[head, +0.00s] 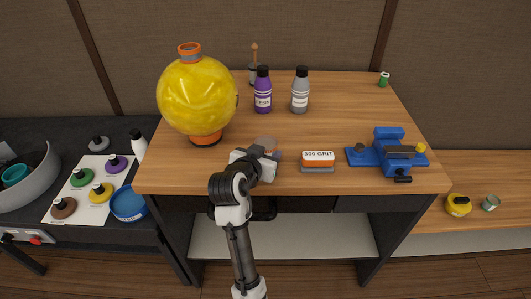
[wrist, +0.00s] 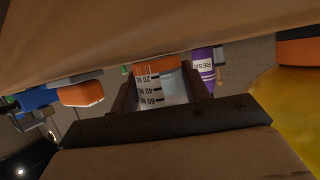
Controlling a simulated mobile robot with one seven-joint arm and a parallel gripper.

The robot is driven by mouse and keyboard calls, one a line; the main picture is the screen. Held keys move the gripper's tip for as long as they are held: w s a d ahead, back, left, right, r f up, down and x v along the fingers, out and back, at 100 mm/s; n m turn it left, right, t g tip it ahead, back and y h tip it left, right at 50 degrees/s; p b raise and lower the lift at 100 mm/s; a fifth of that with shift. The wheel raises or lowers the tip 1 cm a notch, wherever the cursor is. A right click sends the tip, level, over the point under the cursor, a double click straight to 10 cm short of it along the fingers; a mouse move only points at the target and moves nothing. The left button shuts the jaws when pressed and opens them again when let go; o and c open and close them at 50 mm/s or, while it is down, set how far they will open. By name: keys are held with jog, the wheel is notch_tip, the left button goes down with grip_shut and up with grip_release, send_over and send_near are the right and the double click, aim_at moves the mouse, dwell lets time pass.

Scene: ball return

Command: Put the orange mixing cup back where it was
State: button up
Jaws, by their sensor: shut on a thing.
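The mixing cup (wrist: 162,86) is clear, with dark measuring marks and an orange band at the end toward the tabletop. In the wrist view it sits between the two fingers of my gripper (wrist: 162,92), which is shut on it. In the head view my gripper (head: 264,158) is over the front middle of the wooden table (head: 330,120), and only part of the cup (head: 268,142) shows past it. I cannot tell whether the cup touches the tabletop.
A yellow ball (head: 197,95) on an orange ring stands left. Purple (head: 263,92) and grey (head: 300,92) bottles stand behind. A sanding block (head: 318,160) and blue vise (head: 385,155) are right.

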jog(key=shift+f, duration=0.2)
jog(key=o, duration=1)
jog(key=shift+o, duration=0.2)
jog(key=shift+r, duration=0.25)
jog(key=v, duration=0.9)
jog(key=shift+s+a+r, duration=0.15)
jog(key=shift+s+r, duration=0.05)
jog(key=shift+r, duration=0.1)
jog(key=p+v, duration=0.2)
jog(key=p, duration=0.5)
jog(key=shift+s, duration=0.15)
